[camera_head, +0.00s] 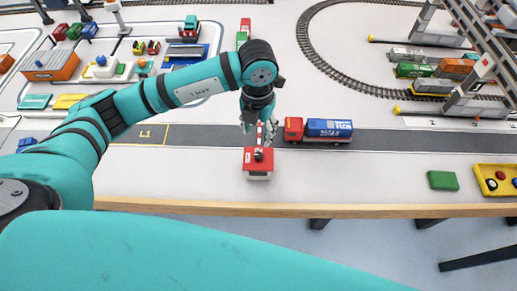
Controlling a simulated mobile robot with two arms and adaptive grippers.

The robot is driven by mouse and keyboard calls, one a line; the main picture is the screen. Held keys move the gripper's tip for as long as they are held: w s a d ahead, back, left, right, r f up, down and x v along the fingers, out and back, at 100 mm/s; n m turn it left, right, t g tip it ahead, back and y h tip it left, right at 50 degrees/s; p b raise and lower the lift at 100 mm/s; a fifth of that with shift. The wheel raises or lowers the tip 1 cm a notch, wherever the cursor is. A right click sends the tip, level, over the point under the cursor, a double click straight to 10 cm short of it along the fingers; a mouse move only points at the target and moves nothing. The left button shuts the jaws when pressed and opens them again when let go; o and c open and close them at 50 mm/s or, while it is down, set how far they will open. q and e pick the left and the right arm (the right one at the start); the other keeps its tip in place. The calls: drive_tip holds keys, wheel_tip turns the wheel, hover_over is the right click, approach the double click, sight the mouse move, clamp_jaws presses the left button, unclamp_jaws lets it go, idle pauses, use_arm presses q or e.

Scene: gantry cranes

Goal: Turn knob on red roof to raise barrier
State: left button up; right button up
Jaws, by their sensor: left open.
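A small booth with a red roof (250,166) stands near the table's front edge in the head view. A dark knob (259,154) sits on top of the roof. A thin red-and-white barrier (259,133) shows just behind the booth, partly hidden by my gripper. My left gripper (257,137) points down with its fingers spread, just behind the knob as seen here. It is open and appears empty; I cannot tell whether it touches anything. My right gripper is not in view.
A red truck with a blue container (330,128) stands on the dark road right of my gripper. A green block (443,181) and a yellow tray (483,187) lie at the right front. A toy rail loop (314,55) and cranes are farther back. The tabletop between booth and green block is clear.

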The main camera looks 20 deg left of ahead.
use_arm(q)
hover_over(258, 155)
wheel_tip(258, 155, down, 4)
drive_tip(key=shift+f+p, duration=0.1)
drive_tip(key=shift+p, duration=0.35)
wheel_tip(258, 155, down, 5)
drive_tip(key=shift+r+p, duration=0.1)
drive_tip(key=shift+p, duration=0.4)
wheel_tip(258, 155, down, 2)
drive_tip(key=shift+f, duration=0.1)
drive_tip(key=shift+w+f, duration=0.1)
drive_tip(key=shift+f, duration=0.35)
clamp_jaws()
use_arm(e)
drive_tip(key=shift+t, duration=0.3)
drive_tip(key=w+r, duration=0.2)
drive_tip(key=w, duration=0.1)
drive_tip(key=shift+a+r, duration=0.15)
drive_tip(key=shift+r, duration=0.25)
